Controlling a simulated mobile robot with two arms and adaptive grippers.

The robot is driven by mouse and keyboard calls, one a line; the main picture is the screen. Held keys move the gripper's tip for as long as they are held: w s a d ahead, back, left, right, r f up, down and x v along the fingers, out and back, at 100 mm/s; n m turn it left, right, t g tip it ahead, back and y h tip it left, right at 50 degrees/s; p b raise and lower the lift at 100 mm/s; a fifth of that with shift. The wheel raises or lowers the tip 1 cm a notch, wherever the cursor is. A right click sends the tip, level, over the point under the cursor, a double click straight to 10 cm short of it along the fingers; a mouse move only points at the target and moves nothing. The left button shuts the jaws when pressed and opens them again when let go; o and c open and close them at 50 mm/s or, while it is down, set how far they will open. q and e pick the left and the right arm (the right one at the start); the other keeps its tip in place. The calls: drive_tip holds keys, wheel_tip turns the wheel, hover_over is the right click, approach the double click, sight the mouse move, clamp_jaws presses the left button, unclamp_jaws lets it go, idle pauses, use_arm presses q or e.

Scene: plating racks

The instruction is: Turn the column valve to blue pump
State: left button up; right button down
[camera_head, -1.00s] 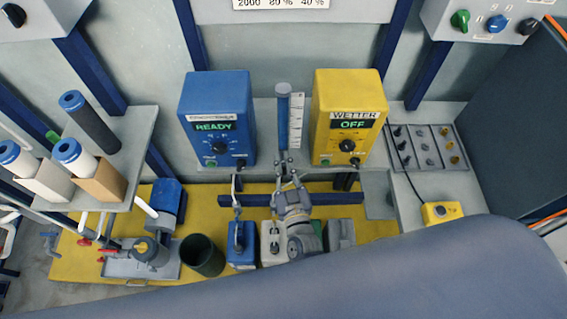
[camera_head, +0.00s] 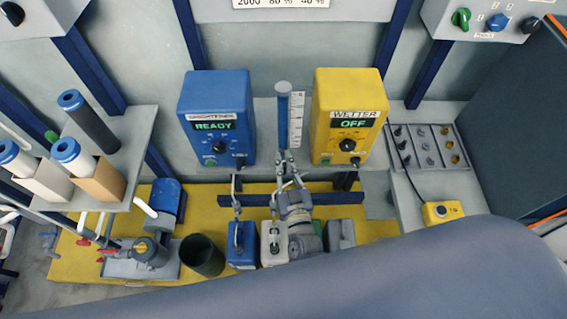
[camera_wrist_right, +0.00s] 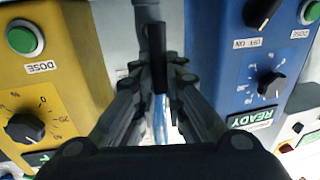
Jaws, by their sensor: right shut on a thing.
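The column (camera_head: 283,125), a clear tube with blue liquid and a grey top, stands between the blue pump (camera_head: 218,100) and the yellow pump (camera_head: 347,100). The blue display reads READY and the yellow one OFF. My right gripper (camera_head: 287,166) is at the foot of the column. In the right wrist view my right gripper (camera_wrist_right: 160,85) is shut on a dark, upright valve handle (camera_wrist_right: 157,50). The blue pump (camera_wrist_right: 235,70) is on the right there and the yellow pump (camera_wrist_right: 60,60) on the left. The fingers hide the valve body, so its setting cannot be read. My left gripper is not in view.
A scale strip (camera_head: 297,120) stands beside the column. A grey tray of small fittings (camera_head: 428,148) lies on the right shelf. A blue jug (camera_head: 241,245), a white jug (camera_head: 273,243) and a dark bucket (camera_head: 202,256) stand below, near my right arm.

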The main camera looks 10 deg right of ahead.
drive_tip(key=shift+s+d+f+m+t+h+b, duration=0.2)
drive_tip(key=shift+d+f+m+b, duration=0.3)
drive_tip(key=shift+m+b, duration=1.25)
drive_tip(key=shift+s+d+f+m+t+h+b, duration=0.1)
drive_tip(key=shift+d+f+m+t+h+b, duration=0.2)
drive_tip(key=shift+d+m+b, duration=1.3)
drive_tip(key=shift+s+a+f+m+t+h+b, duration=0.1)
drive_tip(key=shift+a+f+m+t+h+b, duration=0.5)
drive_tip(key=shift+m, duration=2.15)
drive_tip(key=shift+d+r+g+y+b, duration=0.15)
drive_tip(key=shift+d+g+y+b, duration=0.15)
drive_tip(key=shift+g, duration=0.1)
drive_tip(key=c, duration=1.6)
unclamp_jaws()
drive_tip(key=shift+r, duration=0.1)
drive_tip(key=shift+c, duration=0.2)
drive_tip(key=shift+s, duration=0.1)
drive_tip(key=s+a+f, duration=0.1)
drive_tip(key=s+f, duration=0.1)
drive_tip(key=s, duration=0.9)
drive_tip(key=shift+s+a, duration=0.2)
drive_tip(key=shift+s, duration=0.1)
